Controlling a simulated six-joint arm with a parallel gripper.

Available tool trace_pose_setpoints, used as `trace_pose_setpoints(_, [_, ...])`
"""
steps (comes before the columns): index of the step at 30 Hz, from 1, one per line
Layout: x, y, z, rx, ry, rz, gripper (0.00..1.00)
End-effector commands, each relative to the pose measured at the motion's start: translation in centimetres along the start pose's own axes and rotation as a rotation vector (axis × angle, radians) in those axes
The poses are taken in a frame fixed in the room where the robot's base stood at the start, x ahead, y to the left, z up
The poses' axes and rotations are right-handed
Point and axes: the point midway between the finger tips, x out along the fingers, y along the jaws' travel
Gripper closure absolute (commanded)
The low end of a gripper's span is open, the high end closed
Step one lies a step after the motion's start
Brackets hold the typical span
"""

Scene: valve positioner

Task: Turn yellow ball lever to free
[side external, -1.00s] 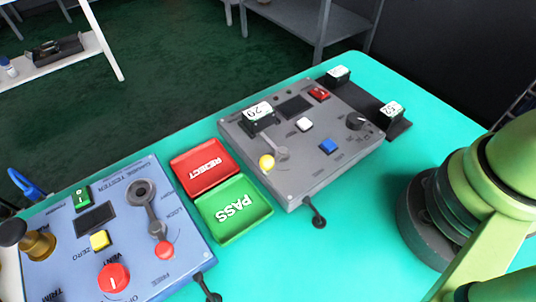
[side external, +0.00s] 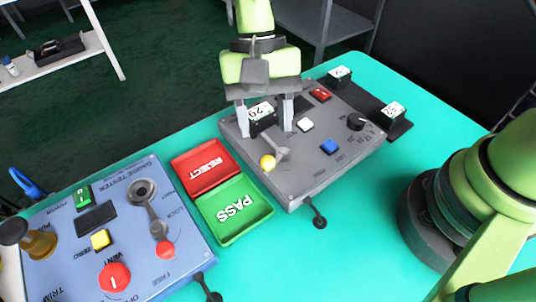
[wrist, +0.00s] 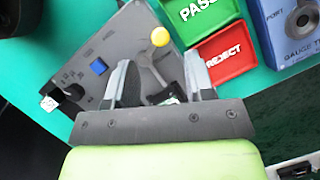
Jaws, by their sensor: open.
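The yellow ball (side external: 267,162) is on the end of a grey lever (side external: 279,153) on the grey valve panel (side external: 310,175). The ball also shows in the wrist view (wrist: 160,36), beyond my fingertips. My gripper (side external: 265,132) is open, with its fingers pointing down on either side of the small black block labelled 20 (side external: 262,113). In the wrist view my gripper (wrist: 158,75) has the lever between its two fingers, and the ball lies past them. I cannot tell whether the fingers touch the block. The block is mostly hidden in the wrist view.
The panel also carries a white button (side external: 305,125), a blue button (side external: 328,146), a red switch (side external: 320,94) and a black knob (side external: 357,123). REJECT (side external: 190,178) and PASS (side external: 222,226) trays lie left of it. A blue gauge tester (side external: 140,270) stands further left.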

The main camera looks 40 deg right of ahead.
Motion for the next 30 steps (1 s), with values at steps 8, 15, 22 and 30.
trace_pose_setpoints(8, [5.1, 0.1, 0.0, 0.002, -0.002, 0.003, 0.51])
trace_pose_setpoints(15, [6.9, 0.0, 0.0, 0.001, 0.0, 0.0, 0.51])
trace_pose_setpoints(22, [6.9, 0.0, 0.0, 0.0, 0.001, -0.001, 0.51])
trace_pose_setpoints(30, [6.9, 0.0, 0.0, 0.0, 0.001, -0.001, 1.0])
